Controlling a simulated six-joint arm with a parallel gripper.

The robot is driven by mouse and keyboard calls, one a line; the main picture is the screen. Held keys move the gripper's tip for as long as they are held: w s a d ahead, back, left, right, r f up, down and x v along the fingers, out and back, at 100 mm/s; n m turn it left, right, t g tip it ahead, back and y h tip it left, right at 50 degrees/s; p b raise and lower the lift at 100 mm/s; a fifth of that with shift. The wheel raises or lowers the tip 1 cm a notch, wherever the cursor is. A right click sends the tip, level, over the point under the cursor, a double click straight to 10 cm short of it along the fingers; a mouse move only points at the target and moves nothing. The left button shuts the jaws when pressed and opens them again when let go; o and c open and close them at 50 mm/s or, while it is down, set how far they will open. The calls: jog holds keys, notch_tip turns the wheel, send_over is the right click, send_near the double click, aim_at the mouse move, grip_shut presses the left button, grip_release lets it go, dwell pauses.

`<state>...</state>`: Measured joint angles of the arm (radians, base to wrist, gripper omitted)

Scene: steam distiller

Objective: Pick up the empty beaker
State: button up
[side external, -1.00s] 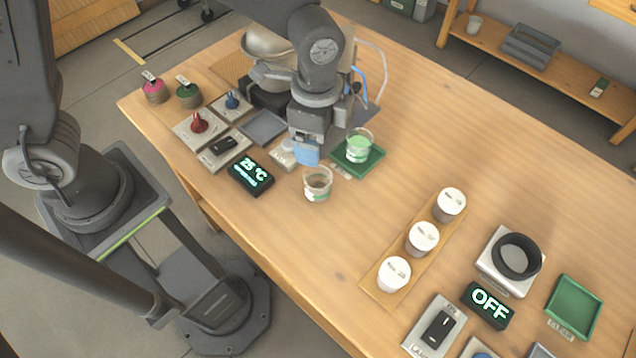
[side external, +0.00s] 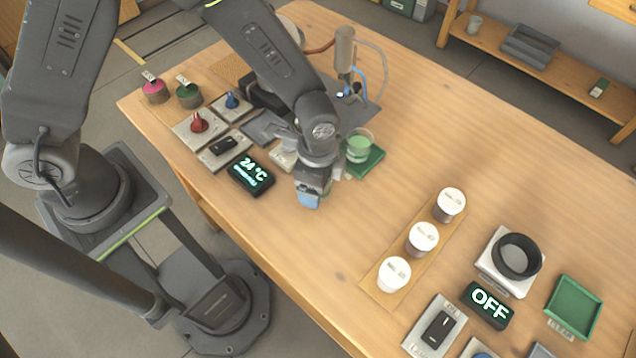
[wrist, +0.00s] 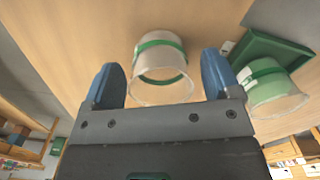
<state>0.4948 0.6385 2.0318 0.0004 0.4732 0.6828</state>
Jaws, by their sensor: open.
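The empty beaker (wrist: 160,72) is clear with a green band and stands on the table. In the wrist view it shows between and just beyond my two blue fingertips, with table visible on both sides of it. My gripper (wrist: 163,82) is open and empty. In the side view my gripper (side external: 308,200) is low over the table, in front of the green tray, and hides the beaker. I cannot tell there whether the fingers touch it.
A second beaker with green contents (side external: 358,146) stands on the green tray (side external: 372,163), close behind my gripper. A temperature display (side external: 251,173) reads 24 °C at the left. White-lidded jars (side external: 423,238) stand on a wooden strip to the right. The table between is clear.

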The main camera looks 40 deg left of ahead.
jog(key=shift+f, duration=0.65)
jog(key=shift+c, duration=0.5)
jog(key=c, duration=0.9)
